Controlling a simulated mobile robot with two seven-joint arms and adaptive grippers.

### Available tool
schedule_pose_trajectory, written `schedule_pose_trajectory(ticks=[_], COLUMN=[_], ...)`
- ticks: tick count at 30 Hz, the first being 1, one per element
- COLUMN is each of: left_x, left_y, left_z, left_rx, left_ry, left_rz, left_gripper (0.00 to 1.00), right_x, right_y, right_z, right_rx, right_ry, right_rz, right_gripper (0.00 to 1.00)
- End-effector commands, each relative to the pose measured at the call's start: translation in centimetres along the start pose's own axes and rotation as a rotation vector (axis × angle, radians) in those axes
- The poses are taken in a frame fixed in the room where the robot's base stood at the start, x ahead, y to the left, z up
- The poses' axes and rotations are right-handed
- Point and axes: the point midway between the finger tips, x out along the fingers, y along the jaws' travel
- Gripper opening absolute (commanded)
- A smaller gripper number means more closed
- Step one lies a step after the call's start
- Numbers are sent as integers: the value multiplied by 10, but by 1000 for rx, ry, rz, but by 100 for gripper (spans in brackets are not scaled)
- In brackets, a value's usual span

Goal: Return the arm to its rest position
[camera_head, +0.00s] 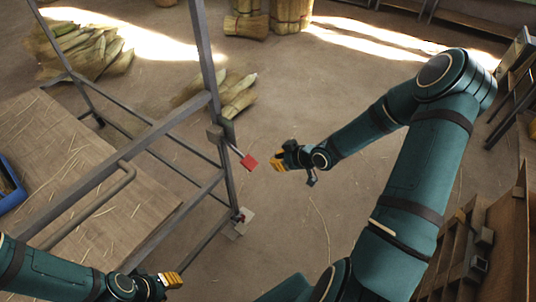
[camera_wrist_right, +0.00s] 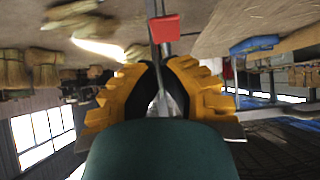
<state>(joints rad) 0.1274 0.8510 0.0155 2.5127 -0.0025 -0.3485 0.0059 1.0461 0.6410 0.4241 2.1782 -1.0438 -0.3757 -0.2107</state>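My right gripper (camera_head: 278,161) hangs in the air just right of the metal frame, its yellow fingers pointing left toward a red tab (camera_head: 249,161). A gap of floor shows between fingers and tab. In the right wrist view the yellow fingers (camera_wrist_right: 160,72) are drawn together with nothing held, and the red tab (camera_wrist_right: 164,28) shows beyond their tips. My right arm is raised and bent at the elbow. My left gripper (camera_head: 172,281) is low at the bottom left, partly in view; its finger gap is not clear.
The metal frame (camera_head: 205,98) with a handle bar stands at left, over a wooden board (camera_head: 110,195). Straw bundles (camera_head: 95,50) lie behind it, and another pile (camera_head: 235,95) lies near the post. A blue bin (camera_head: 10,190) is at far left. Wooden shelving (camera_head: 490,235) stands at right.

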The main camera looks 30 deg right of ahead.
Motion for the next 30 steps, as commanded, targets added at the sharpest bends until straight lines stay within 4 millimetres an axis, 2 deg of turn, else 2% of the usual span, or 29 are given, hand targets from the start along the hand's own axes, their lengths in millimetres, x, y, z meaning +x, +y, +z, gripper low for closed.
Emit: schedule_pose_trajectory(ticks=[5, 23, 26, 29, 30], left_x=[-3, -3, -3, -3, -3], left_y=[1, 1, 1, 1, 1], left_z=[0, 0, 0, 0, 0], left_rx=[0, 0, 0, 0, 0], left_ry=[-1, -2, -2, -1, -1], left_rz=[0, 0, 0, 0, 0], left_gripper=[34, 34, 34, 34, 34], right_x=[-9, -8, 1, 16, 23], right_y=[-1, -3, -19, -54, -72], right_z=[3, 3, 2, 1, 2], right_rx=[0, 5, 41, 122, 165], right_ry=[1, -1, -13, -49, -74], right_rz=[-2, -6, -30, -79, -100], right_gripper=[0, 0, 0, 0, 0])
